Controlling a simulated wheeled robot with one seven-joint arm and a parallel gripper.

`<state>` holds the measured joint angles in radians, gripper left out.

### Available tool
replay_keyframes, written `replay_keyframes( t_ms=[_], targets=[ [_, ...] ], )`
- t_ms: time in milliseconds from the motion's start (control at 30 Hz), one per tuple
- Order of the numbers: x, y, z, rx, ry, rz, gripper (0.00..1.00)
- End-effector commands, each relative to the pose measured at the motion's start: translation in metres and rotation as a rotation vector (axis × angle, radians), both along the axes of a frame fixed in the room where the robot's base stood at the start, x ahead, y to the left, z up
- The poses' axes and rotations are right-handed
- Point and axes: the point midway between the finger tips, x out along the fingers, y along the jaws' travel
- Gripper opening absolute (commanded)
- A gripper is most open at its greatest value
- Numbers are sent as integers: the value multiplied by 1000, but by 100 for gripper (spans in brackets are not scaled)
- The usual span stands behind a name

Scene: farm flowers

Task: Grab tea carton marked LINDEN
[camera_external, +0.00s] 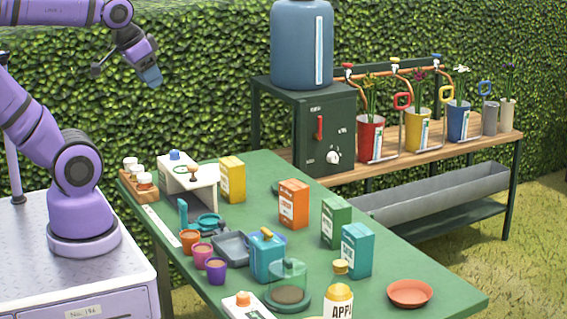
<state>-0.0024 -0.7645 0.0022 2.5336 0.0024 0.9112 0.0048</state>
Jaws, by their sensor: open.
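Several tea cartons stand upright on the green table (431,279). They are a yellow carton (232,180) at the back, an orange carton (293,204) near the middle, a green carton (336,222) and a teal carton (357,250) toward the right. Their labels are too small to read, so I cannot tell which is marked LINDEN. My gripper (151,78) is high at the upper left, in front of the hedge, open and well apart from all the cartons. Its fingers are small in the picture.
Cups (215,270), a teal canister (266,257), a glass dome (289,286), a bottle (339,302) and a white stand (189,186) crowd the table's left and front. A terracotta saucer (410,292) lies at the right. A bench with flower pots (370,138) stands behind.

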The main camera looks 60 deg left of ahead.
Motion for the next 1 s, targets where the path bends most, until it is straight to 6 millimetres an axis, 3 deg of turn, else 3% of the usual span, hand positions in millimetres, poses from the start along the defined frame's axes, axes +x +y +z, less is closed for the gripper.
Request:
replay_keyframes(
  t_ms=[33,233,567,767,1000],
  targets=[
    [0,0,0,0,0,0,56],
    [0,0,0,0,0,0,100],
    [10,1,3,4,10,4,100],
    [56,6,10,16,58,18,100],
    [129,17,8,29,121,35,100]
  ],
)
